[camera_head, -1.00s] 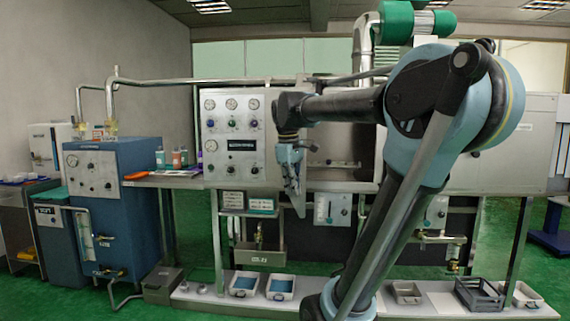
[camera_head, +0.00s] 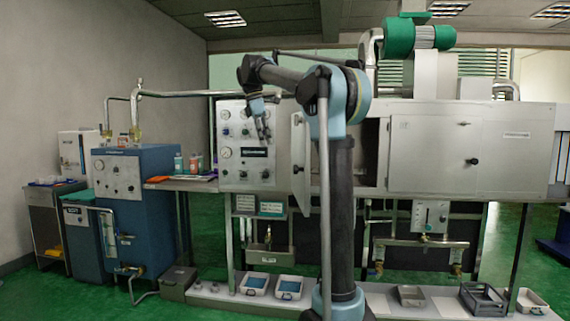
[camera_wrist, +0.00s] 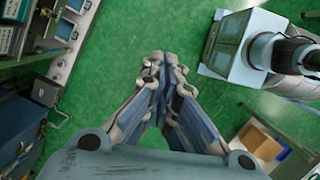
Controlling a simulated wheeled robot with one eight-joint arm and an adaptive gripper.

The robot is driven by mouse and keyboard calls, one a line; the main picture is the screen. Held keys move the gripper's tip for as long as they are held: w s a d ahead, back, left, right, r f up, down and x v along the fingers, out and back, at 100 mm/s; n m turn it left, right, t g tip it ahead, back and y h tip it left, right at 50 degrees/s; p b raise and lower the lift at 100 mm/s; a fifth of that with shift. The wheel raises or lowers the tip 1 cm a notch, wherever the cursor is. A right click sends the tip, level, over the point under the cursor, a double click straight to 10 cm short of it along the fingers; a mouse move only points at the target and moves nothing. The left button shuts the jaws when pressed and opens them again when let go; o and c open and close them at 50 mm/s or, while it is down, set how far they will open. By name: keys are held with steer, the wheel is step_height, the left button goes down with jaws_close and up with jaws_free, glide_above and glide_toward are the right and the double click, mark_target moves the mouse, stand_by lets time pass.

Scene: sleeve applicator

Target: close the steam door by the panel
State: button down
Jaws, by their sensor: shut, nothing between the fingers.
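The steam door (camera_head: 301,165) is a pale metal panel with a dark knob, standing open and edge-on beside the control panel (camera_head: 230,150) with gauges and knobs. To its right the dark opening (camera_head: 371,150) of the steam cabinet shows, partly hidden by my arm. My gripper (camera_head: 266,138) hangs in front of the control panel, left of the door and apparently apart from it. Its fingers are together and empty. In the wrist view my gripper (camera_wrist: 166,60) shows its fingertips together above green floor; I cannot identify the door there.
A closed cabinet door (camera_head: 435,155) with a dark knob is right of the opening. A blue boiler cabinet (camera_head: 137,205) stands at left. Bottles stand on the side shelf (camera_head: 182,184). Several trays, including a grey crate (camera_head: 482,298), lie on the low ledge. Green floor in front is clear.

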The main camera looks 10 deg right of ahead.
steer(key=d+f, duration=0.7)
steer(key=f, duration=0.2)
steer(key=shift+d+f, duration=0.35)
steer(key=shift+d, duration=0.05)
